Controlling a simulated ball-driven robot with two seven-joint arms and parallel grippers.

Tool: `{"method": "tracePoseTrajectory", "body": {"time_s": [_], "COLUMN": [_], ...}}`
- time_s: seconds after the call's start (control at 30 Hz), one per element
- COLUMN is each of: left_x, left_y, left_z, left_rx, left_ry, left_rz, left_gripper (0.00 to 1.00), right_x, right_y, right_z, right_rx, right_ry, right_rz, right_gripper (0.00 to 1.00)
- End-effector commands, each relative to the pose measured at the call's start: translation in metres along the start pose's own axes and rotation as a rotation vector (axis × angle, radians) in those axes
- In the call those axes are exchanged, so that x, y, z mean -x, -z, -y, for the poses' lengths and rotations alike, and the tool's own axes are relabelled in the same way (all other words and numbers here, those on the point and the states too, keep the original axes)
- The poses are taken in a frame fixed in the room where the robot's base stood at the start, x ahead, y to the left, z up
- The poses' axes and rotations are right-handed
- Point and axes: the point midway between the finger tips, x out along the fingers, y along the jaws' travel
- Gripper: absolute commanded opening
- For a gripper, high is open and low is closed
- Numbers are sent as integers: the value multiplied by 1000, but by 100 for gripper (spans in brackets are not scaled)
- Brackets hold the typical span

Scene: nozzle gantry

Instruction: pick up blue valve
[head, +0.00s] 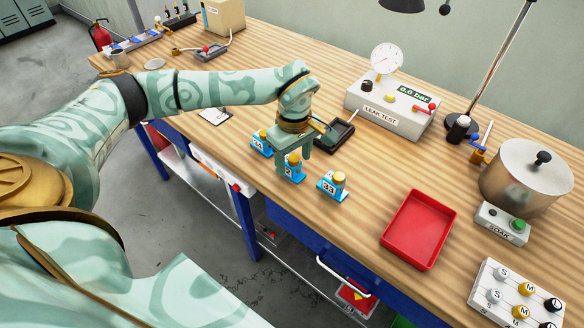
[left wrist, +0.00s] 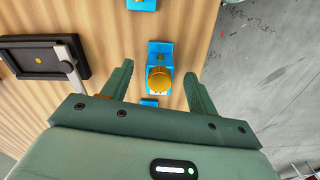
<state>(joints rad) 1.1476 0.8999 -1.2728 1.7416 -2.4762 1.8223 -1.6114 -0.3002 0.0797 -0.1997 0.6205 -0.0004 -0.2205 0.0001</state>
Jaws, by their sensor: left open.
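The left one (head: 261,143), the middle one marked 2 (head: 294,170) and the right one marked 33 (head: 332,186) all stand upright. My left gripper (head: 292,156) is open above the middle stand and partly covers it. In the left wrist view, a gold-capped blue stand (left wrist: 160,76) lies between the open fingers (left wrist: 158,82), with gaps at both sides. A small valve with a blue lever (head: 482,149) stands at the right rear. My right gripper is not visible.
A black tray (head: 338,133) lies just behind the stands. A red tray (head: 419,230), a leak test box (head: 391,108), a pot (head: 526,178) and a lamp stand to the right. Bare wood lies between the right stand and the red tray.

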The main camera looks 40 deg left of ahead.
Motion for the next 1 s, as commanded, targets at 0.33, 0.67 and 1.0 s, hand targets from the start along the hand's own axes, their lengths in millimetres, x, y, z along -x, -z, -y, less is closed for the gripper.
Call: {"method": "tracePoseTrajectory", "body": {"time_s": [0.33, 0.67, 1.0], "left_x": [-10, -10, 2], "left_y": [0, 0, 1], "left_z": [0, 0, -1], "left_rx": [1, 1, 1], "left_ry": [-1, -2, -5], "left_rz": [0, 0, -2], "left_gripper": [56, 1, 1], "right_x": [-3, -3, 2], "right_y": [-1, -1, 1], "right_z": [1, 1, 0], "right_rx": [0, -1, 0], "right_ry": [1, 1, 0], "right_rz": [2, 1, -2], "right_gripper": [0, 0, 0]}}
